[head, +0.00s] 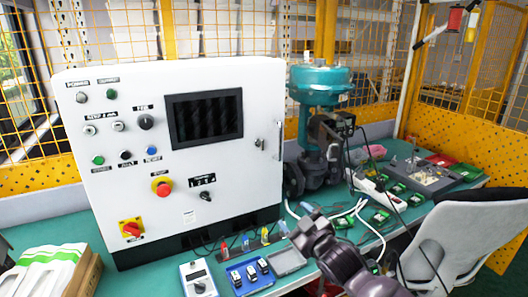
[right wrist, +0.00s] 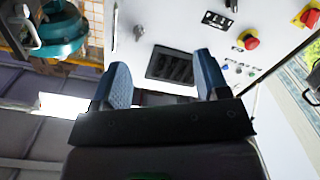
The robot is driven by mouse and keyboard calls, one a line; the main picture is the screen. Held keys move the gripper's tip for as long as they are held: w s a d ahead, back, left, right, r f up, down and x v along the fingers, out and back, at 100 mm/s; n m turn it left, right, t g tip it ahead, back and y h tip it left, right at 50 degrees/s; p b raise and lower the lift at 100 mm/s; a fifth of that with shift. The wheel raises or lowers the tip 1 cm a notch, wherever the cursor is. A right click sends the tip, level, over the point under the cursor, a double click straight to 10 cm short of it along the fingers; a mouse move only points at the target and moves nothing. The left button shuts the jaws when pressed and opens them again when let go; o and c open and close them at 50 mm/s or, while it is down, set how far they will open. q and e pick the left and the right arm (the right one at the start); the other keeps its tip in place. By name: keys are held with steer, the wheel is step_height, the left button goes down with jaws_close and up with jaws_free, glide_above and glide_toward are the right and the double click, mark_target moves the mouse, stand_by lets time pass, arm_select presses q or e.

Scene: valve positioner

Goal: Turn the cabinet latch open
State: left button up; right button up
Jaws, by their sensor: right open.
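The white control cabinet (head: 225,175) stands on the green bench in the head view. Its small metal latch (head: 260,143) is near the right edge of the front, beside an upright handle (head: 280,140). My right gripper (head: 293,217) is below and to the right of the latch, apart from it. In the right wrist view the cabinet appears upside down. The latch (right wrist: 138,32) shows there beyond the open blue fingers of my right gripper (right wrist: 162,78), with nothing between them. My left gripper is not in view.
A teal valve actuator (head: 320,85) stands right of the cabinet. Cables and green circuit boards (head: 380,216) lie on the bench at right. A grey chair (head: 455,240) is at lower right.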

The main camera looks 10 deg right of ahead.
mark_target(263, 146)
steer(key=w+a+r+n+t+y+b, duration=0.1)
steer(key=w+a+r+n+y+b, duration=0.15)
steer(key=w+r+n, duration=0.65)
steer(key=w+n+h, duration=0.1)
steer(key=w, duration=0.3)
steer(key=w+r+n, duration=0.1)
steer(key=w, duration=0.4)
steer(key=w+n+h, duration=0.1)
steer(key=w, duration=0.3)
steer(key=shift+w+a+r+g+h+b, duration=0.15)
steer(key=shift+w+a+g+h+b, duration=0.1)
steer(key=shift+a+g+h+b, duration=0.15)
steer(key=c, duration=0.9)
